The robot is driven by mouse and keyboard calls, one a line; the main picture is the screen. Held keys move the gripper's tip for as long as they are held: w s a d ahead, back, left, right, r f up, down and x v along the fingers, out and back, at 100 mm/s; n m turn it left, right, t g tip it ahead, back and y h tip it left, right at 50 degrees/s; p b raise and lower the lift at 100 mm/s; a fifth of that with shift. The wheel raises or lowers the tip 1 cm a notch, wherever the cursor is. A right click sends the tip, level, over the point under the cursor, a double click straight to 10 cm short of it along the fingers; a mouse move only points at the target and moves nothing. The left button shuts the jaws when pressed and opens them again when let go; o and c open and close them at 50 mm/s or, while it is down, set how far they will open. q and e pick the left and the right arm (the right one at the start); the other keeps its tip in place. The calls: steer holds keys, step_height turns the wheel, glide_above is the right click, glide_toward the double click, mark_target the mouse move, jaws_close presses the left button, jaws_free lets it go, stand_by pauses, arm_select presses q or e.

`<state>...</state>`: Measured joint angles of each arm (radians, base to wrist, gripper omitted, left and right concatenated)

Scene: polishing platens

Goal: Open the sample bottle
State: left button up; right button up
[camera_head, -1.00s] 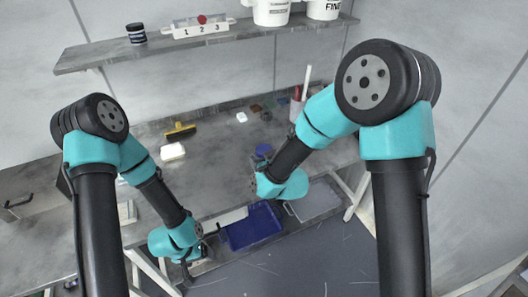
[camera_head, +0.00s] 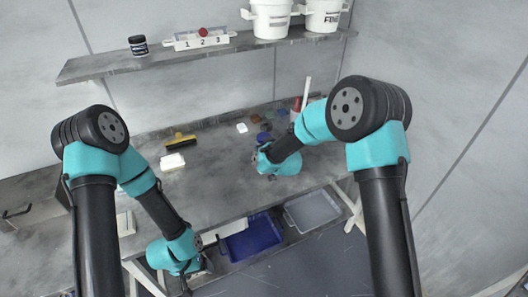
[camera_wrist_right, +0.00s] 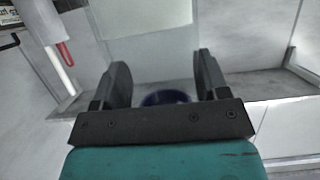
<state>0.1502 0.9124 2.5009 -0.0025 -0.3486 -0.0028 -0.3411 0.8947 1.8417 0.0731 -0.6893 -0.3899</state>
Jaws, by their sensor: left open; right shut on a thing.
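A blue round thing (camera_head: 263,137) shows just beyond my right wrist in the head view. It also shows between the fingers of my right gripper (camera_wrist_right: 161,82) in the right wrist view, as a dark blue round form (camera_wrist_right: 165,97). The gripper is shut on it. Its lower part is hidden, and I cannot tell whether it is the sample bottle or only its cap. My left gripper (camera_head: 192,277) is open, low at the front edge of the bench, mostly hidden behind its wrist. A dark jar with a pale label (camera_head: 138,46) stands upright on the shelf.
A blue tray (camera_head: 252,238) and a grey tray (camera_head: 312,210) sit at the bench's front. A yellow-black tool (camera_head: 180,141) and a white block (camera_head: 172,161) lie on the bench. White buckets (camera_head: 271,20) and a numbered rack (camera_head: 199,42) stand on the shelf. The bench's middle is clear.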

steer(key=shift+w+f, duration=0.2)
steer(key=shift+f, duration=0.7)
steer(key=shift+w+f, duration=0.2)
steer(key=shift+f, duration=0.75)
steer(key=o, duration=1.7)
steer(key=shift+f, duration=0.1)
